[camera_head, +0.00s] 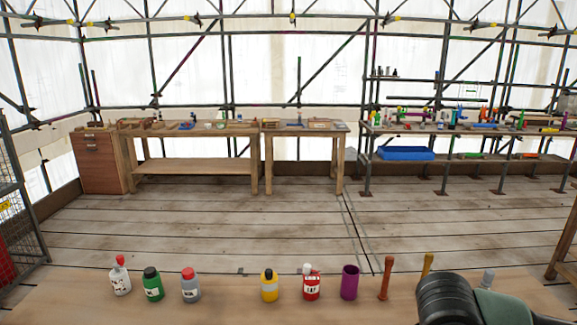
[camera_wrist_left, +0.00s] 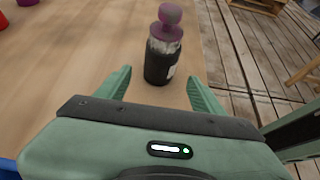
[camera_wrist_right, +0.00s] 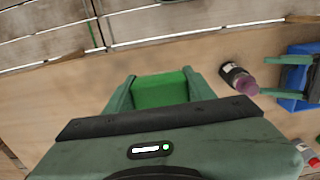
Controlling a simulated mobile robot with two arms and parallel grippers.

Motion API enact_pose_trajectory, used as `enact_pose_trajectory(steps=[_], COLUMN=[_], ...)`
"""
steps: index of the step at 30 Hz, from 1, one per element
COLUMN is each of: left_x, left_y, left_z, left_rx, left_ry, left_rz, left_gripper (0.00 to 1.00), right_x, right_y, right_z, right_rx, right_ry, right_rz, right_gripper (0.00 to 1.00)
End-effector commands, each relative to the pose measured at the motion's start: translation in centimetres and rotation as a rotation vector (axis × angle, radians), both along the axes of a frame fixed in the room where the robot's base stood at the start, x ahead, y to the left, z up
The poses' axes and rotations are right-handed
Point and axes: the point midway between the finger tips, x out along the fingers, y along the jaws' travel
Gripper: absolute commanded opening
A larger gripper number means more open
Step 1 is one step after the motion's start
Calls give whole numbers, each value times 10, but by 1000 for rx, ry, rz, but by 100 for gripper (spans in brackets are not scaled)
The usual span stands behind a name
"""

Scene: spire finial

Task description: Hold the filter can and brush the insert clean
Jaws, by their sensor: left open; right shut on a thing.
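A dark can-like bottle with a pale label and a purple rounded top (camera_wrist_left: 163,60) stands on the wooden table in the left wrist view. It also shows in the right wrist view (camera_wrist_right: 238,78). I cannot tell for sure whether it is the filter can with its insert. My left gripper (camera_wrist_left: 158,76) is open, its fingers pointing toward the bottle and apart from it. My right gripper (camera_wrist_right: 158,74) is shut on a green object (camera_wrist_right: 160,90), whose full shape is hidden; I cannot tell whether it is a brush. Neither gripper's fingers show in the head view.
In the head view, a green bottle (camera_head: 152,284), yellow bottle (camera_head: 269,286), red container (camera_head: 312,284), purple cup (camera_head: 349,282) and orange handle (camera_head: 386,278) stand along the near table (camera_head: 225,300). A blue object (camera_wrist_right: 296,103) lies near my left gripper. Workbenches stand far back.

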Motion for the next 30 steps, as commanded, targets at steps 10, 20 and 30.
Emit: enact_pose_trajectory(steps=[10,20,30], left_x=[0,0,0], left_y=[-46,-74,-77], left_z=[-31,-40,-42], left_rx=[-2,0,1], left_ry=[-4,-2,-3], left_rz=[-3,-1,-1], left_gripper=[68,68,68], right_x=[0,0,0], right_y=[0,0,0], right_z=[-49,-33,-34], right_rx=[0,0,0], right_ry=[0,0,0], right_rz=[0,0,0], right_gripper=[0,0,0])
